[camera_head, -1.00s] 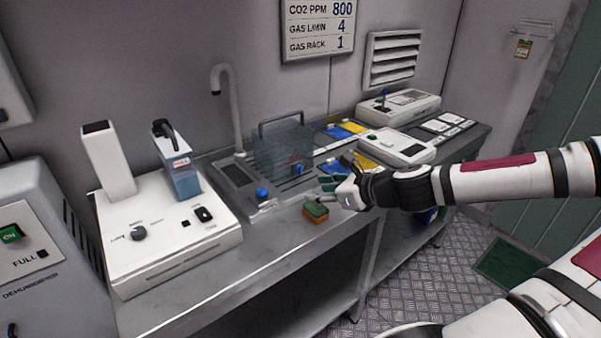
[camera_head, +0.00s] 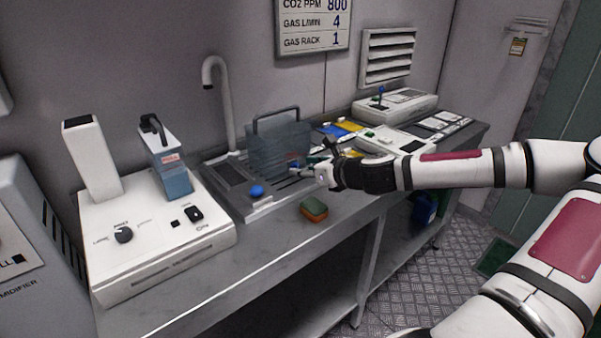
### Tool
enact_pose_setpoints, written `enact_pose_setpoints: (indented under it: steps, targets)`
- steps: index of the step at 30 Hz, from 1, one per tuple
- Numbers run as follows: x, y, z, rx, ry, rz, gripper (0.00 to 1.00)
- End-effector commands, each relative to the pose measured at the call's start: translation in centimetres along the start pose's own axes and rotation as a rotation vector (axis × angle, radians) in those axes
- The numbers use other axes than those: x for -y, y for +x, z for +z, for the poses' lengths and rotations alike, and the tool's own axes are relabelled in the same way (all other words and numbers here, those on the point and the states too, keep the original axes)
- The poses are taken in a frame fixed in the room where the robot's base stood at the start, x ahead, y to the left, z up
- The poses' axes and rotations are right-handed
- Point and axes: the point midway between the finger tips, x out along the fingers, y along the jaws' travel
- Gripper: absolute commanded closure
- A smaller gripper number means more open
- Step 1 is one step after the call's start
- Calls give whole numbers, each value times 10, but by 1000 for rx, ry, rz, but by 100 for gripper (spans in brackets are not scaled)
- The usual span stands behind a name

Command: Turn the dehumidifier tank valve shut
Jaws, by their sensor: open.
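A clear grey tank (camera_head: 268,150) with a dark carry handle stands on the sink unit in the middle of the bench. A small blue valve (camera_head: 293,164) sits low on its front right side, partly covered by my gripper. Which way the valve handle points is too small to tell. My gripper (camera_head: 313,161) is open and empty, with its fingers close to the right of the valve. I cannot tell whether they touch it. The grey dehumidifier cabinet (camera_head: 25,240) stands at the far left, cut off by the picture edge.
A blue knob (camera_head: 257,191) is at the sink's front edge. A green and orange sponge (camera_head: 314,209) lies on the bench (camera_head: 262,250). A curved tap (camera_head: 229,110) rises behind. A white machine (camera_head: 150,255) fills the bench's left; other devices (camera_head: 398,140) are at right.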

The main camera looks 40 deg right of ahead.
Motion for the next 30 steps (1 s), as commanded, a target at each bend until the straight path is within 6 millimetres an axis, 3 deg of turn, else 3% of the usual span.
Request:
enact_pose_setpoints:
  steps: [6,16,21,30]
  targets:
    - [1,19,0,0,0,-2,60]
    - [0,21,0,0,-1,-1,60]
    - [0,21,0,0,-1,-1,98]
    - [0,21,0,-1,-13,-5,100]
